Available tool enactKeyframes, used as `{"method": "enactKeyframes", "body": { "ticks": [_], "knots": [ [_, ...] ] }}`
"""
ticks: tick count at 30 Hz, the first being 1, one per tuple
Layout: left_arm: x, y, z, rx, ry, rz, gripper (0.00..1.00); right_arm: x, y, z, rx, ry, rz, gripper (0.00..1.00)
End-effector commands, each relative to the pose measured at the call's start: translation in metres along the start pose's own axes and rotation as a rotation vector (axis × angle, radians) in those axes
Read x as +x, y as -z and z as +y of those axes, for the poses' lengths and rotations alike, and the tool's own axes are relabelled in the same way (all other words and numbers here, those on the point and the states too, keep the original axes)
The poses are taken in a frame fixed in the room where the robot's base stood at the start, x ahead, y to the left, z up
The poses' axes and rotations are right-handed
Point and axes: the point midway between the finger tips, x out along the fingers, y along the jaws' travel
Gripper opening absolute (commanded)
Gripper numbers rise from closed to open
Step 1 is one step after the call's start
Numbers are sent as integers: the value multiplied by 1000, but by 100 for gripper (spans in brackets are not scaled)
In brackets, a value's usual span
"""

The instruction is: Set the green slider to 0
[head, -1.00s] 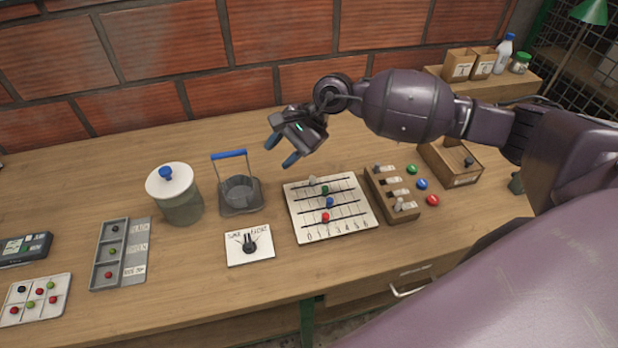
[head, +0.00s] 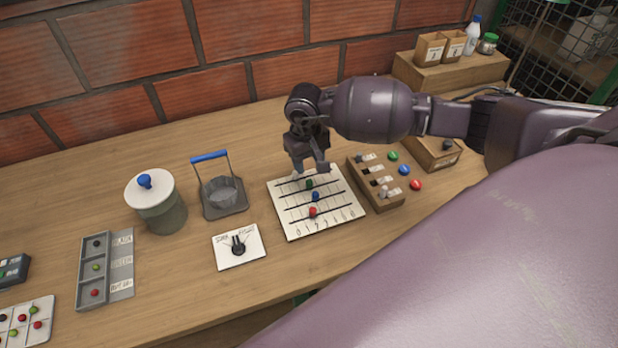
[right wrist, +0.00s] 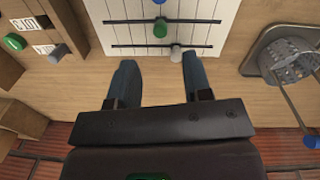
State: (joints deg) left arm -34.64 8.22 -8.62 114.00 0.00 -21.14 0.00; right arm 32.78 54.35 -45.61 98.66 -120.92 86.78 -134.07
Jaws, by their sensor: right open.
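The white slider board (head: 284,216) lies on the workbench with several dark tracks and printed numbers along its front edge. The green slider (head: 309,184) sits on its track left of the middle; it also shows in the right wrist view (right wrist: 160,28). The blue slider (head: 315,196) and red slider (head: 312,211) are on nearer tracks. A grey-white slider (right wrist: 175,52) is on the farthest track. My right gripper (head: 310,172) points down over the back edge of the board, open and empty, with its fingers (right wrist: 158,80) short of the green slider. My left gripper is out of view.
A dial card (head: 238,246), a blue-handled basket (head: 218,190) and a lidded jar (head: 160,215) are to the left. Bench in front of the board is clear.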

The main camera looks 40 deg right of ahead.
Motion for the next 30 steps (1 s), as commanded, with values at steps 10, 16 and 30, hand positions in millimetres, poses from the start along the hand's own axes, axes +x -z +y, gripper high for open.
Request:
{"method": "enactKeyframes", "body": {
  "ticks": [10,16,30],
  "knots": [
    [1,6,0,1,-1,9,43,55,0,-1,3,2,-1,45],
    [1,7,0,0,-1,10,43,69,0,-1,2,2,0,45],
    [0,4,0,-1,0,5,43,71,0,0,1,2,1,24]
  ]
}}
